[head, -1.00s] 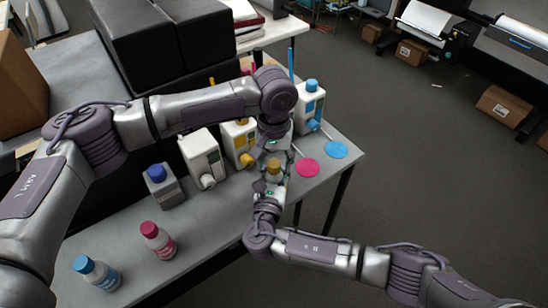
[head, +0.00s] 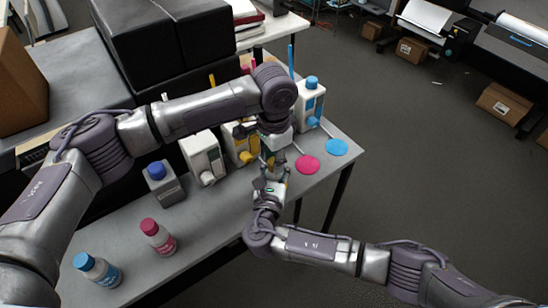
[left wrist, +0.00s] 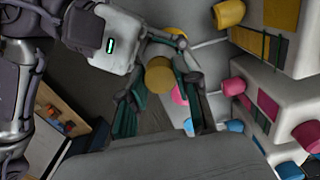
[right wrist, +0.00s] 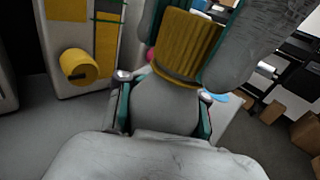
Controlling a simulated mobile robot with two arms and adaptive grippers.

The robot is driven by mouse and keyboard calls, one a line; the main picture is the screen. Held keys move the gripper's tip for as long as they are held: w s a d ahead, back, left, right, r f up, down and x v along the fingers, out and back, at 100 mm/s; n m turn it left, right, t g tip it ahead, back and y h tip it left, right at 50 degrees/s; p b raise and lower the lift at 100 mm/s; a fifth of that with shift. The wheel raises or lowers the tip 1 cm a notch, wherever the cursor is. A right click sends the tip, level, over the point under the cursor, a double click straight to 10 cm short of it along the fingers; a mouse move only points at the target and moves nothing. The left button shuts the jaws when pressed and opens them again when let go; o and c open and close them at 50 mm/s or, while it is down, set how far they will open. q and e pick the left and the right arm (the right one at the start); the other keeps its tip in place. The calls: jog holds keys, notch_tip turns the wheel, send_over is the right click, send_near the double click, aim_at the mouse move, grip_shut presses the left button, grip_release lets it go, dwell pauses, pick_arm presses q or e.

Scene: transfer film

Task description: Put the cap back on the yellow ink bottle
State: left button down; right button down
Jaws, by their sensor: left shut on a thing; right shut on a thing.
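The yellow ink bottle is a grey body (right wrist: 165,108) with a ribbed yellow cap (right wrist: 187,42) at its top in the right wrist view. My right gripper (head: 268,180) is shut on the bottle's body, below the cap. My left gripper (head: 276,150) comes down over it from above. In the left wrist view the cap (left wrist: 160,75) lies between the left fingers, which are shut on it. The cap meets the bottle's top, with a darker band at its lower edge. I cannot tell whether it is fully seated. In the head view the grippers hide the bottle.
White ink tanks with yellow (head: 243,147), grey (head: 203,160) and blue (head: 310,102) parts line the table's back. A blue-capped grey box (head: 165,185), a magenta bottle (head: 158,238) and a blue bottle (head: 98,271) stand left. Pink (head: 308,165) and blue (head: 337,147) discs lie right.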

pick_arm(q)
jog(key=m, duration=0.7)
jog(key=shift+m, duration=0.4)
jog(key=c, duration=0.7)
grip_release()
jog(key=shift+c, duration=0.2)
notch_tip(320, 180, up, 12)
pick_arm(e)
jog(key=c, duration=0.6)
grip_release()
